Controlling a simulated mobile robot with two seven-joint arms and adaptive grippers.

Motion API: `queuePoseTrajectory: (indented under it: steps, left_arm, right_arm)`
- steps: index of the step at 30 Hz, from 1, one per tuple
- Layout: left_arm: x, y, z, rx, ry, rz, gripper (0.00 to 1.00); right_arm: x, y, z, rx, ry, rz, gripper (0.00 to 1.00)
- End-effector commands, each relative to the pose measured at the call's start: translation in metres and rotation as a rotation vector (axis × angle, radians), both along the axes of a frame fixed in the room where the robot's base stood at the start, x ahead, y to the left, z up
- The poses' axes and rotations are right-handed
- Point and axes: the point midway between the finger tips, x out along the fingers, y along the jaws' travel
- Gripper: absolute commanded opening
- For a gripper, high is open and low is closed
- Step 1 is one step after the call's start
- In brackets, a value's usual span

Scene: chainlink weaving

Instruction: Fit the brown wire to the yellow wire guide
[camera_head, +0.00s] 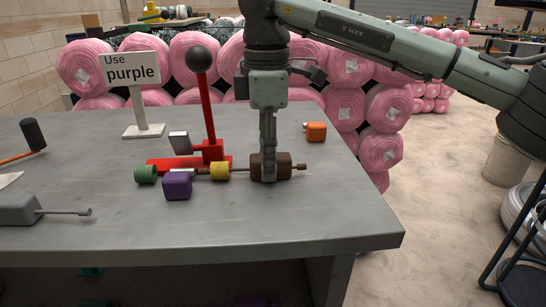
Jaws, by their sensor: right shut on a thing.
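My right gripper (269,172) comes down from above and is shut on the brown block of the brown wire (284,167), at table height. A thin rod sticks out of the block to the left, and a short brown tip sticks out to the right. The yellow wire guide (220,171) is a small cylinder just left of the brown block, in front of the red lever tool. The rod's left end reaches the yellow guide; I cannot tell whether it is inside it or only touching. My left gripper is not in view.
The red lever tool (209,118) stands behind the guides. A green cylinder (146,174) and a purple block (177,187) lie left of the yellow guide. An orange block (316,132) is at the back right. A sign (132,70) reads "Use purple". The grey table's (300,217) front is clear.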

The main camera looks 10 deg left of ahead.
Motion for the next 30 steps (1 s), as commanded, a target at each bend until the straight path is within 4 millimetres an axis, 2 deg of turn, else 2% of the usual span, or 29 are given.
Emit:
queuePoseTrajectory:
  steps: [14, 15, 21, 30]
  left_arm:
    - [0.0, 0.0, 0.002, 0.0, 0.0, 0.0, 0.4]
    - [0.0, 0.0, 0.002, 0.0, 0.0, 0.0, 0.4]
    - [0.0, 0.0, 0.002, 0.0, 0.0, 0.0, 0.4]
    - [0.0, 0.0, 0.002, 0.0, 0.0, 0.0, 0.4]
  right_arm:
    - [-0.004, 0.014, 0.0, -0.001, 0.0, -0.001, 0.0]
    - [-0.005, 0.014, 0.0, 0.0, 0.0, -0.001, 0.28]
    - [-0.005, 0.014, 0.0, 0.0, 0.0, -0.001, 0.51]
    - [-0.004, 0.014, 0.001, 0.0, 0.0, -0.001, 0.51]
